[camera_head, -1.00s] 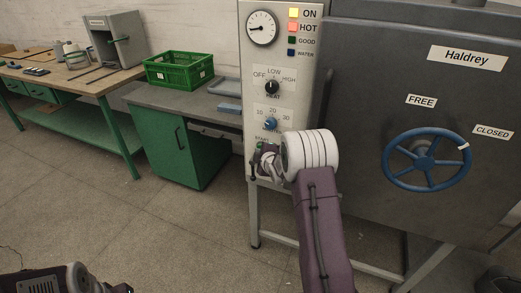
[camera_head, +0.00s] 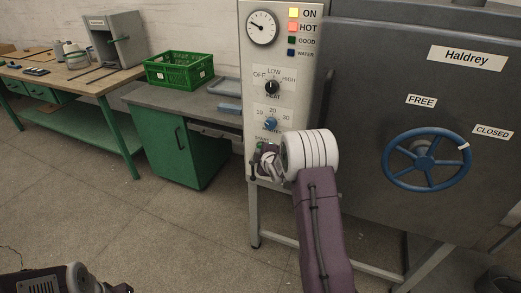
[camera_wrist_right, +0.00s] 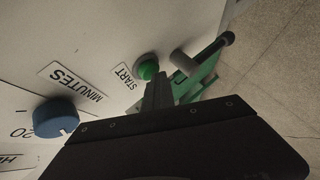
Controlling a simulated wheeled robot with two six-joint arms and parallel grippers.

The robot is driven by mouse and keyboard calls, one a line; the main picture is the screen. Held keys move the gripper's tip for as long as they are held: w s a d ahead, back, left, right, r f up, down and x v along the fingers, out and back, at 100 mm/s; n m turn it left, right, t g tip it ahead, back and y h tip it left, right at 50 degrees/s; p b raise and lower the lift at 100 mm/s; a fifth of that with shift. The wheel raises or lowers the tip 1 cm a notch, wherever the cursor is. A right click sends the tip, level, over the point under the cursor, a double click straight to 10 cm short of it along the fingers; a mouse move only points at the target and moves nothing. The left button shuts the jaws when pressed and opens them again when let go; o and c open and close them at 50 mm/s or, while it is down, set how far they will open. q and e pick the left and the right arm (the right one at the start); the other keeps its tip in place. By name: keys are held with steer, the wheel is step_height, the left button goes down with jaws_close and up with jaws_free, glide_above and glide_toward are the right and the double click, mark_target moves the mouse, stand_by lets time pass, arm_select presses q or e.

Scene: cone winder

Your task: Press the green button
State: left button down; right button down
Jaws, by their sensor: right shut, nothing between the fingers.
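The green button (camera_wrist_right: 147,67) sits beside the START label on the pale control panel in the right wrist view. It also shows small in the head view (camera_head: 259,145), just above my right gripper. My right gripper (camera_head: 262,160) is shut and empty at the panel's lower part. In the right wrist view its dark fingertips (camera_wrist_right: 156,85) reach right up to the button's edge and overlap it slightly. I cannot tell whether they touch or press it. My left gripper is not in view.
A blue MINUTES dial (camera_wrist_right: 55,117) is near the button. A black-tipped lever (camera_wrist_right: 205,56) stands out on its other side. The dark machine door has a blue handwheel (camera_head: 427,187). A green crate (camera_head: 179,70) is on the bench left. The floor is clear.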

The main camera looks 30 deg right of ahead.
steer(key=shift+w+d+r, duration=0.1)
steer(key=shift+d+r, duration=0.05)
stand_by(0.4)
steer(key=shift+w+d+r, duration=0.15)
steer(key=shift+d+r, duration=0.05)
steer(key=shift+b, duration=0.35)
stand_by(0.3)
steer(key=s+a+b, duration=0.3)
steer(key=s+a, duration=0.1)
steer(key=shift+a+f, duration=0.25)
steer(key=shift+f, duration=0.15)
